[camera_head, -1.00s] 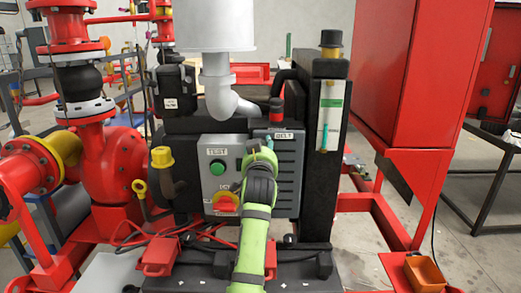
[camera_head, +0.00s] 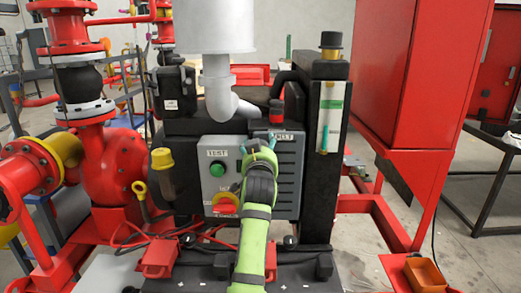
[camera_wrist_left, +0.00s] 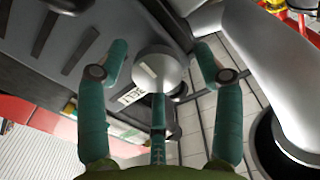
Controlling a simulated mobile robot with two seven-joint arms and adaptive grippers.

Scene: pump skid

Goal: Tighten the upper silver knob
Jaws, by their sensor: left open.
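My left gripper (camera_head: 259,146) is at the upper part of the grey control box (camera_head: 290,185), with green-teal fingers pointing at its face. In the left wrist view the fingers are open and spread to either side of a round silver knob (camera_wrist_left: 160,68), with a third finger below. The knob sits in the space between the fingertips, near a white label. I cannot tell whether any finger touches it. In the head view my gripper and arm hide the knob. My right gripper is not in view.
A green TEST button (camera_head: 217,168) and a red-and-yellow switch (camera_head: 225,206) sit left of my arm. A grey pipe (camera_head: 219,95) comes down just above the box. A black post (camera_head: 323,150) stands close on the right. Red pump piping (camera_head: 105,165) fills the left.

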